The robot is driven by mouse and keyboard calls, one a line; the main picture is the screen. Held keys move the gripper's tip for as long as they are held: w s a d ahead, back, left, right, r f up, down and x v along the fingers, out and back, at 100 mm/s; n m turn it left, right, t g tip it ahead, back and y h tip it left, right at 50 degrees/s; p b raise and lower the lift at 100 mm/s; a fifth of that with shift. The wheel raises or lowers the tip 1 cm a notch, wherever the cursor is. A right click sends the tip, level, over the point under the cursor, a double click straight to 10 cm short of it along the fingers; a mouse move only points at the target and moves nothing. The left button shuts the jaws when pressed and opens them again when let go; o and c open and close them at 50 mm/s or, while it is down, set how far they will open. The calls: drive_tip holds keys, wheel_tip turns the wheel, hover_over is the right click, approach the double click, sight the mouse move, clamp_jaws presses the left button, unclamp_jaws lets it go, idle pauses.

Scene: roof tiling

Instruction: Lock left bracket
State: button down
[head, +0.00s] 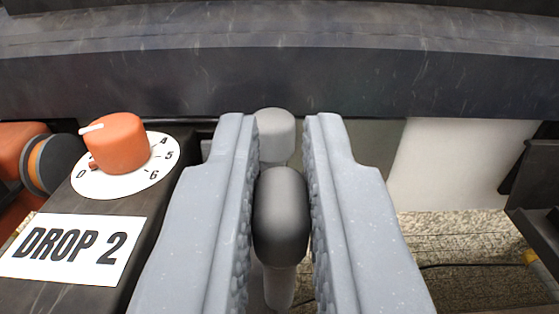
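A black rounded knob (281,215) on a pale grey stem stands upright in the middle of the head view. My gripper (281,140) has its two grey textured fingers on either side of the knob. The knob fills the gap between them, and the fingers look shut on it. A light grey rounded cylinder (275,135) stands just beyond the knob, between the fingertips. The bracket itself cannot be made out clearly; the fingers hide much of the area around the stem.
A dark panel at left carries an orange dial (120,146) on a white numbered scale and a "DROP 2" label (72,249). A dark beam (400,80) crosses the back. A white block (455,165) stands at right, with dark metal parts at the right edge.

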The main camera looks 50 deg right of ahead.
drive_tip(key=shift+a+f, duration=0.1)
drive_tip(key=shift+a, duration=0.2)
drive_tip(key=shift+d, duration=0.3)
drive_tip(key=shift+s+d+r+m+p, duration=0.15)
drive_tip(key=shift+r+m+p, duration=0.2)
drive_tip(key=shift+p, duration=0.35)
drive_tip(key=s+d+f+m+p, duration=0.2)
drive_tip(key=f+m+p, duration=0.3)
drive_tip(key=m, duration=1.2)
drive_tip(key=shift+s+d+f+p, duration=0.15)
drive_tip(key=shift+s+d+p, duration=0.1)
drive_tip(key=shift+s+p, duration=0.35)
drive_tip(key=shift+s+m, duration=0.15)
drive_tip(key=shift+m, duration=0.1)
